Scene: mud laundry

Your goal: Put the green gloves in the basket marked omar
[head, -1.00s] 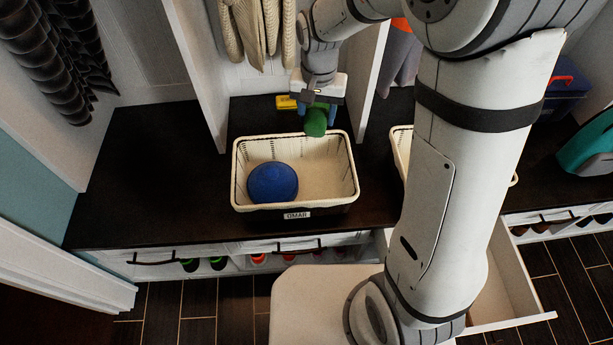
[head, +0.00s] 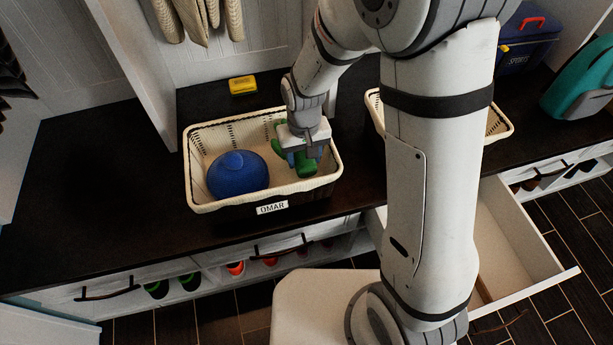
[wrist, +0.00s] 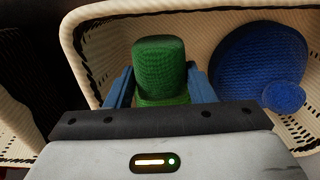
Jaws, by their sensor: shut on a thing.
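The green gloves (head: 304,165) are held by my gripper (head: 301,158), low in the right part of the basket marked OMAR (head: 193,192). In the wrist view, the gloves (wrist: 161,70) sit between my blue fingers (wrist: 158,86), with the basket's cream wall (wrist: 110,35) around them. The gripper is shut on the gloves. I cannot tell whether the gloves touch the basket's floor. The basket's label faces the front.
A blue knit hat (head: 238,174) lies in the basket's left part. A yellow object (head: 242,85) lies behind the basket. A second basket (head: 373,108) stands to the right, partly hidden by my arm. A drawer (head: 520,245) is open below.

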